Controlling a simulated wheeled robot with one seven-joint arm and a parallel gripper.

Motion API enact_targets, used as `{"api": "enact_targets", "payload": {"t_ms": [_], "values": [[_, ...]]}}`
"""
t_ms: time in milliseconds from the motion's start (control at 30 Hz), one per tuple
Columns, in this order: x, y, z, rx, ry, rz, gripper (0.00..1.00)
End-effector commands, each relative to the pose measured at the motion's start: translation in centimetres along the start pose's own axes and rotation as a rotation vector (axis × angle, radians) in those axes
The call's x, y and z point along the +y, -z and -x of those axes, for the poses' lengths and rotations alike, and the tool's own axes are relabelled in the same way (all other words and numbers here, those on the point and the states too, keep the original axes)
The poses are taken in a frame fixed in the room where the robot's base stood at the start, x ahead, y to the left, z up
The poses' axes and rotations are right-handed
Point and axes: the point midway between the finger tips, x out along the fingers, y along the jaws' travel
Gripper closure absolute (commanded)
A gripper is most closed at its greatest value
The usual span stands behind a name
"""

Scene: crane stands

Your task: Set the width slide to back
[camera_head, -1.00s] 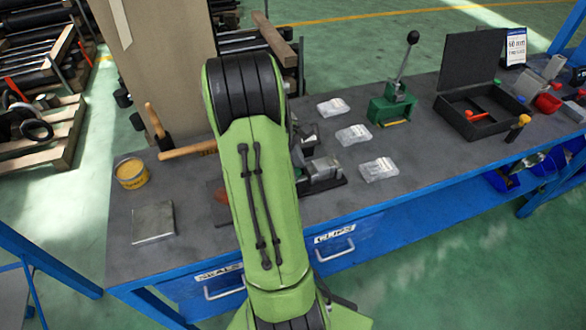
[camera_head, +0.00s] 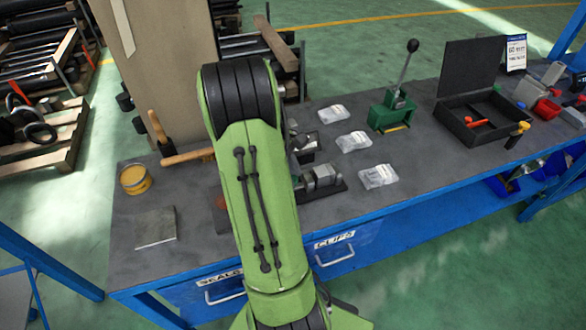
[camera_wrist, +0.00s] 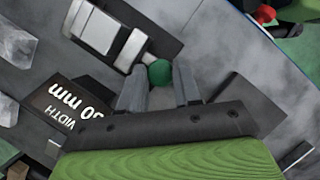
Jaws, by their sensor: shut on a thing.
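In the wrist view, a grey metal fixture (camera_wrist: 100,28) with a pale block on a dark base carries a short rod ending in a green ball knob (camera_wrist: 159,72). My gripper (camera_wrist: 159,80) has its two grey fingers on either side of this knob and is shut on it. A dark label reading "WIDTH" and "30 mm" (camera_wrist: 72,108) lies beside the fixture, upside down in this view. In the head view, the fixture (camera_head: 322,178) shows partly to the right of my green arm, which hides my gripper and the knob.
A red knob (camera_wrist: 265,14) shows near the wrist view's top edge.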

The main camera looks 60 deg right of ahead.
Motion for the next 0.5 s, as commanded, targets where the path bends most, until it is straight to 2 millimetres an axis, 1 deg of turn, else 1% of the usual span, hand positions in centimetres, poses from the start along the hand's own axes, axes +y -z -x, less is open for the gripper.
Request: {"api": "enact_targets", "payload": {"t_ms": [100,133,167,200,433,500], "values": [[-0.12,0.26,0.05,0.005,0.000,0.009,1.00],[-0.12,0.27,0.05,0.005,0.000,0.009,0.63],[-0.13,0.28,0.05,0.005,0.000,0.009,0.58],[-0.12,0.27,0.05,0.004,0.000,0.009,0.56],[-0.06,0.19,0.07,0.004,-0.001,0.006,0.56],[-0.05,0.17,0.54,0.004,-0.002,0.006,0.56]]}}
